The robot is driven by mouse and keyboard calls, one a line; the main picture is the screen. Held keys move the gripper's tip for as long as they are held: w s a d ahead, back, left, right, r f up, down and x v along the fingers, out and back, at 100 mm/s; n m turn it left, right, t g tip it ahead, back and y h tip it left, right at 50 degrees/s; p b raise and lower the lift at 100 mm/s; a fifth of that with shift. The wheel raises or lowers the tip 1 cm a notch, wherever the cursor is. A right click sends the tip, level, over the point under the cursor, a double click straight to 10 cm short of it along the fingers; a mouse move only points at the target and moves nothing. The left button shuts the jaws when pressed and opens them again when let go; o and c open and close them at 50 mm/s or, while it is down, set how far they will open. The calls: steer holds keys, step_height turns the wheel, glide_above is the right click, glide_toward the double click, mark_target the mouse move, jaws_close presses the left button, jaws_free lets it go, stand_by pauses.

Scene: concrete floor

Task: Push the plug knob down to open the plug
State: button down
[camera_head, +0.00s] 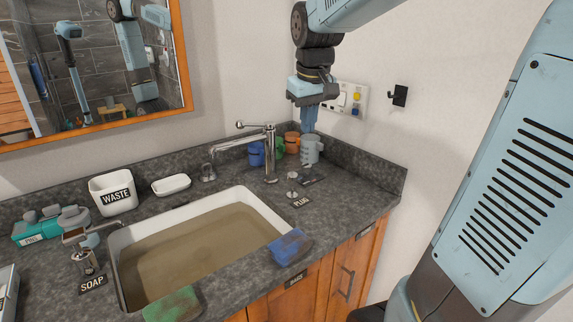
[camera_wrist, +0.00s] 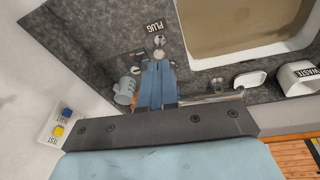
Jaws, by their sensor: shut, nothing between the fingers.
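The plug knob (camera_head: 292,178) is a small metal knob on the grey counter, right of the sink, behind the "PLUG" label (camera_head: 300,202). In the wrist view the knob (camera_wrist: 159,41) shows just beyond my fingertips, near the same label (camera_wrist: 156,26). The sink (camera_head: 262,208) holds murky brown water. My gripper (camera_head: 309,131) points down above the back right of the counter, above and behind the knob in the head view. In the wrist view its blue fingers (camera_wrist: 157,64) are together and empty. I see no contact with the knob; the fingers hide part of the counter.
A tall metal tap (camera_head: 269,155) stands left of the knob. A grey mug (camera_head: 311,150) is close to my fingers, with blue, green and orange cups behind. A wall socket panel (camera_head: 350,98) and black hook (camera_head: 400,95) are nearby.

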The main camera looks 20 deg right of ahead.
mark_target(292, 174)
steer(key=w+f+n+g, duration=0.2)
steer(key=w+f, duration=0.2)
steer(key=w, duration=0.8)
steer(key=shift+w+a+f, duration=0.15)
steer(key=shift+w+f, duration=0.25)
steer(key=f, duration=1.3)
steer(key=shift+w+d+f, duration=0.2)
steer(key=shift+w+f, duration=0.05)
steer(key=shift+f, duration=0.25)
